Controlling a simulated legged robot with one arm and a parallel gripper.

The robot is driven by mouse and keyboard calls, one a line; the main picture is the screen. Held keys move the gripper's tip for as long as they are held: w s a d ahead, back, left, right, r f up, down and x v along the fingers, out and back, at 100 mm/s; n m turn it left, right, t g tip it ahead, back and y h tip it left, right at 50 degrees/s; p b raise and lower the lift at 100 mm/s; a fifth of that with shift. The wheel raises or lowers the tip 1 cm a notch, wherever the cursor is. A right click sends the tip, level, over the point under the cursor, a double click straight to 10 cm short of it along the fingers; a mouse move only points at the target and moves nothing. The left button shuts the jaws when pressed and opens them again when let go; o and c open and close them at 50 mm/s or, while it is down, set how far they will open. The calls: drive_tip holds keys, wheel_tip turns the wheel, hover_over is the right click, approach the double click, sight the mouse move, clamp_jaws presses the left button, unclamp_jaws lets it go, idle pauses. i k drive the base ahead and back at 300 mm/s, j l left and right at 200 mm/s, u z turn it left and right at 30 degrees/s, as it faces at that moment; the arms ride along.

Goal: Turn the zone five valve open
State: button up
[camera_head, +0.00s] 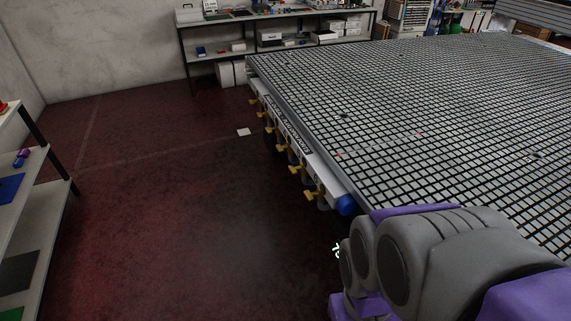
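A row of several yellow valve handles (296,169) sticks out from a white manifold along the left side of the grid table (400,90). The nearest handle (311,195) is close to the blue end cap (346,205). Dark labels run along the manifold, but their text is too small to read, so I cannot tell which handle belongs to zone five or how it is turned. My arm is at the lower right, in front of the table's near corner. My gripper does not show in this view, and nothing visible touches the valves.
Open dark red floor (170,220) lies left of the table. A shelf unit (55,190) stands at the left edge. A workbench (270,45) with boxes stands against the back wall.

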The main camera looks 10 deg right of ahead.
sight(294, 170)
drive_tip(key=i+j+z, duration=0.2)
drive_tip(key=i+j, duration=0.2)
drive_tip(key=j, duration=0.25)
drive_tip(key=i+j+z, duration=0.15)
drive_tip(key=j, duration=0.2)
drive_tip(key=i+j+z, duration=0.1)
drive_tip(key=i+j, duration=0.15)
drive_tip(key=i+j+z, duration=0.1)
drive_tip(key=j, duration=0.4)
drive_tip(key=i+j+z, duration=0.1)
drive_tip(key=j, duration=0.3)
drive_tip(key=i+j+z, duration=0.1)
drive_tip(key=j, duration=0.3)
drive_tip(key=i, duration=0.1)
